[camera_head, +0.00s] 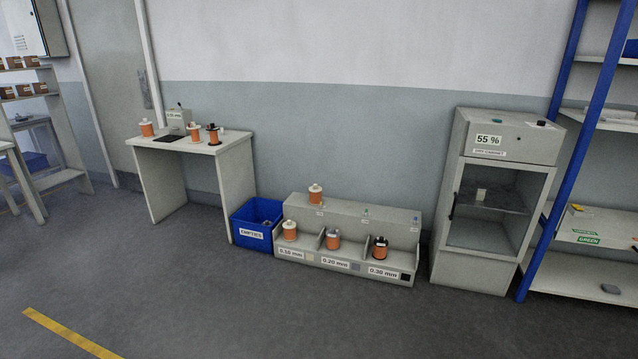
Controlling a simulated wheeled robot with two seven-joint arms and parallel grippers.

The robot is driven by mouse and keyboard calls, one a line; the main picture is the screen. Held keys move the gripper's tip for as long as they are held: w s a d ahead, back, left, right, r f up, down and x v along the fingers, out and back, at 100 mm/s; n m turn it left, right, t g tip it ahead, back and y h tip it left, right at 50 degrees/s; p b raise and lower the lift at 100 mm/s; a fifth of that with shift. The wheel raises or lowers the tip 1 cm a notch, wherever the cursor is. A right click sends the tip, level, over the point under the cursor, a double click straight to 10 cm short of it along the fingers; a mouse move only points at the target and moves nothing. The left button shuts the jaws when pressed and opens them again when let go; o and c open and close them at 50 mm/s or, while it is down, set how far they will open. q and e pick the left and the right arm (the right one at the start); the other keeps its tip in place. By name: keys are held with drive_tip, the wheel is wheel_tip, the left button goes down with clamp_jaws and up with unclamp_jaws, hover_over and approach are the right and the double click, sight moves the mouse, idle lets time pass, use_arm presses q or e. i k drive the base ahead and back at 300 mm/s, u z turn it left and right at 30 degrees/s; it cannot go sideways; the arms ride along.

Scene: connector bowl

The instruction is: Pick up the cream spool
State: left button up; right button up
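Several spools with cream flanges and orange windings are in view. One cream spool (315,195) stands upright on the upper ledge of the grey rack (350,214). Another cream spool (290,231) stands in the rack's left compartment, whose label seems to read 0.10 mm. On the white table, a cream spool (147,128) stands at the left and a similar pale one (194,132) near the middle. Neither of my grippers is in view.
A grey-topped spool (333,238) and a black-topped one (379,247) fill the other compartments. A dark spool (213,134) is on the table (240,139). A blue EMPTIES bin (250,233) stands between table and rack; a cabinet (497,200) stands right. The floor in front is clear.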

sight(315, 190)
drive_tip(key=z, duration=0.05)
drive_tip(key=i, duration=1.75)
drive_tip(key=z, duration=0.45)
drive_tip(key=i, duration=2.6)
drive_tip(key=z, duration=0.15)
